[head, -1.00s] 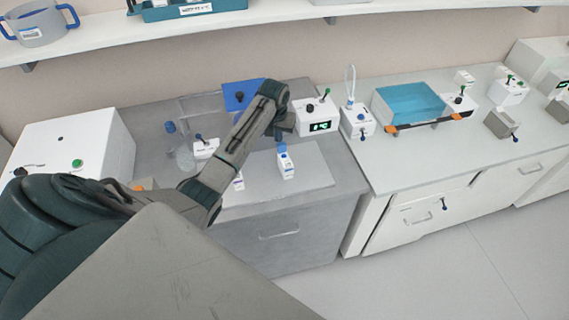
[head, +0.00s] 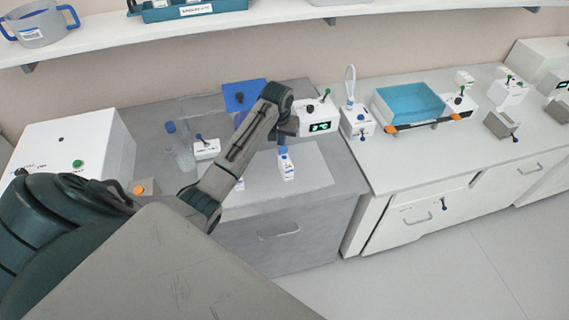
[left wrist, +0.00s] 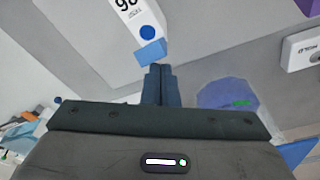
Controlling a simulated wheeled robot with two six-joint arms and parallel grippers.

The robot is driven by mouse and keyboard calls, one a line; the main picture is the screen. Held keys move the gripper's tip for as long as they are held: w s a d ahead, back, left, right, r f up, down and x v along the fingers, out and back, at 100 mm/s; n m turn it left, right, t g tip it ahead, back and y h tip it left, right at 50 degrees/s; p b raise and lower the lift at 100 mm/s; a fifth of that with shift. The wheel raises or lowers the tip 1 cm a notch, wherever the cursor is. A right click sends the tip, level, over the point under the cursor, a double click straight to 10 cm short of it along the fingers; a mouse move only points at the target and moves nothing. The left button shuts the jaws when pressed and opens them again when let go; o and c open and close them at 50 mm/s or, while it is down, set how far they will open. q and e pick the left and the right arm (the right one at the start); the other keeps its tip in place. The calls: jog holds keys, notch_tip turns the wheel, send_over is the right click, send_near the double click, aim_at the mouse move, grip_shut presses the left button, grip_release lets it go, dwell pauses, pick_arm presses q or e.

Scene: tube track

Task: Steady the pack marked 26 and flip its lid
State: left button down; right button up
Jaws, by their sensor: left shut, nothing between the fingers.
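A white pack (head: 287,171) with a blue lid (head: 283,150) stands on the light mat of the grey counter. In the left wrist view the pack (left wrist: 128,14) carries a large number, partly cut off by the picture edge, and a round blue spot. Its blue lid (left wrist: 151,52) juts from the near end; I cannot tell its exact angle. My left gripper (head: 282,137) is just above the lid. Its shut, empty fingertips (left wrist: 161,68) appear close beside the lid; contact is unclear. My right gripper is in neither view.
A second white pack (head: 239,184) is partly hidden by my left arm. A white device with a green display (head: 319,127) stands behind. A small white box (head: 206,149) and clear bottle (head: 185,158) stand left. The mat (head: 312,170) is clear on the right.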

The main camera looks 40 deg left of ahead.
pick_arm(q)
jog(key=shift+s+d+r, duration=0.4)
jog(key=shift+d+r, duration=0.05)
jog(key=shift+d, duration=0.15)
jog(key=shift+f, duration=0.1)
jog(key=shift+s+d+f, duration=0.15)
jog(key=shift+d+f, duration=0.05)
jog(key=shift+f+b, duration=0.3)
jog(key=shift+f, duration=0.55)
jog(key=shift+r+p, duration=0.35)
jog(key=shift+r, duration=3.25)
